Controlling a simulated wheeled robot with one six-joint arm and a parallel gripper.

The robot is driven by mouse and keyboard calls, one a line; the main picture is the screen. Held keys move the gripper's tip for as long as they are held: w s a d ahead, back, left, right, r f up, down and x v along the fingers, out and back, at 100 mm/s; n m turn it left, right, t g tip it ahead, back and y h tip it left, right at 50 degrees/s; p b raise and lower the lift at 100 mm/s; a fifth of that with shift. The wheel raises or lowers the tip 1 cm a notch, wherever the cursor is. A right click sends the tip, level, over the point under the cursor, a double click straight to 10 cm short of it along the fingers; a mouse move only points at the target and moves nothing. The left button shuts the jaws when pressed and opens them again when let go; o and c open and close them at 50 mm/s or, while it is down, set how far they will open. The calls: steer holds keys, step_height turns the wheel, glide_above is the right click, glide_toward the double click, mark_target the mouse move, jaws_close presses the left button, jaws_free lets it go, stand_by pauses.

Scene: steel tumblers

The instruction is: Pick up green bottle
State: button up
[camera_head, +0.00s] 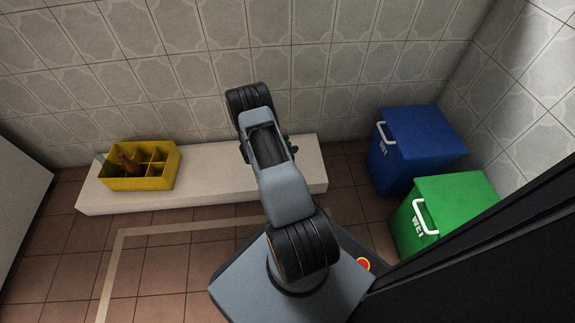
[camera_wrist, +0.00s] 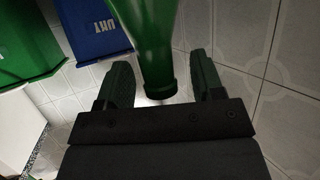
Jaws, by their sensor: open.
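The green bottle (camera_wrist: 152,40) shows in the wrist view, entering from the top with its narrow end toward my gripper. My gripper (camera_wrist: 160,64) is open, with one dark finger on each side of the bottle's narrow end. In the camera_head view my arm covers most of the gripper area above the white ledge, and I cannot make out the bottle clearly there.
A yellow divided crate (camera_head: 139,184) with a brown bottle (camera_head: 127,162) stands on the left of the white ledge (camera_head: 215,190). A blue bin (camera_head: 415,140) and a green bin (camera_head: 455,205) stand on the right. The tiled wall (camera_head: 300,60) is close behind the ledge.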

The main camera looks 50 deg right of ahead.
steer(key=shift+s+d+f, duration=0.15)
steer(key=shift+d+f, duration=0.05)
steer(key=shift+d, duration=0.45)
jaws_close()
